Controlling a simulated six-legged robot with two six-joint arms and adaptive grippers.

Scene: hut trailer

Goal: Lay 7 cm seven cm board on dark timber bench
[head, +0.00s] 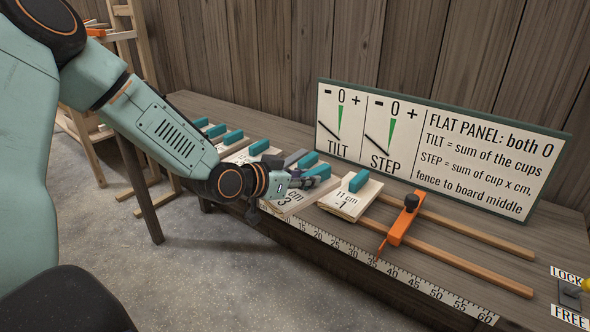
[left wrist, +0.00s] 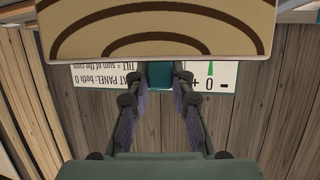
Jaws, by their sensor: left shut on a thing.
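My left gripper (head: 306,181) is shut on the teal handle (left wrist: 160,75) of a pale board (head: 288,205). The board's label shows "cm" and "3"; the number before "cm" is hidden behind the gripper. In the left wrist view the board's end (left wrist: 160,30) with dark growth rings fills the top, and both fingers meet the handle. The board is at the front edge of a long grey-brown timber bench (head: 245,112); I cannot tell whether it touches the bench. No separate darker bench shows. My right gripper is not in view.
An "11 cm, -1" board (head: 351,197) stands close right of the held board. Several more teal-handled boards (head: 238,146) line up to the left. An orange fence (head: 402,222) on wooden rails, a ruler strip (head: 400,272) and a gauge panel (head: 430,150) occupy the right.

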